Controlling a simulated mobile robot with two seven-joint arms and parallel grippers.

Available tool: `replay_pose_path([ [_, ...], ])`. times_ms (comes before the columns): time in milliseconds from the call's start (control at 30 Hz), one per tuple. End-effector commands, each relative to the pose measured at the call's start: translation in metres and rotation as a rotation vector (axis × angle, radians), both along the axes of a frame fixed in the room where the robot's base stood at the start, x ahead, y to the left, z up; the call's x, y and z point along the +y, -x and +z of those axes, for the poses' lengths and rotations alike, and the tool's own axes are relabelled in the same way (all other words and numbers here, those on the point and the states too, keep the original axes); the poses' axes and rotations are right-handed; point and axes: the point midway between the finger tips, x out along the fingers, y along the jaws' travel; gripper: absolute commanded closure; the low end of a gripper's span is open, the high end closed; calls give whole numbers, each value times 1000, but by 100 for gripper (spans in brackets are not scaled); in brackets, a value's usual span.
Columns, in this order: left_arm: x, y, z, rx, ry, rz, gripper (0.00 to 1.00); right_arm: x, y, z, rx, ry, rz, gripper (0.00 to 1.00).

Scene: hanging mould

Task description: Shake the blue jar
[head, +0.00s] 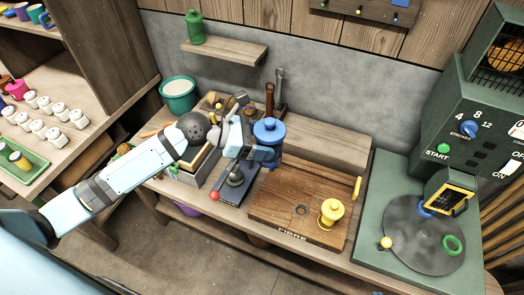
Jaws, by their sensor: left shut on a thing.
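The blue jar (268,141) has a rounded lid with a knob and is upright near the middle of the head view. My left gripper (250,146) reaches in from the left and is shut on the blue jar at its side. The gripper hides part of the jar's left side. The jar appears to be above the bench, over the gap between a dark lever device and a wooden board, though its exact height is hard to tell. My right gripper is not in the picture.
A wooden board (275,205) with a yellow jar (330,213) lies right of the blue jar. A dark device with a red-knobbed lever (215,196) stands below my gripper. A green machine (465,125) with a round plate is at right. A shelf (224,52) holds a green jar (195,28).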

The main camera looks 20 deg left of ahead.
Motion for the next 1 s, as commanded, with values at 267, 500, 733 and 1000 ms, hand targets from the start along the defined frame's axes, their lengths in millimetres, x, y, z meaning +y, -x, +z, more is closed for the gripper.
replay_pose_path([
  [267, 0, 0, 0, 0, 0, 1, 67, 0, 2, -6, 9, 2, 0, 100],
  [500, 0, 0, -60, 5, 1, 2, 67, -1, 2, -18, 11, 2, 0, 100],
  [733, 0, 0, -67, -2, 0, 1, 67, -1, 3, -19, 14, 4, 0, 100],
  [1000, 0, 0, -67, 0, 0, 1, 67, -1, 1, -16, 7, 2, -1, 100],
])
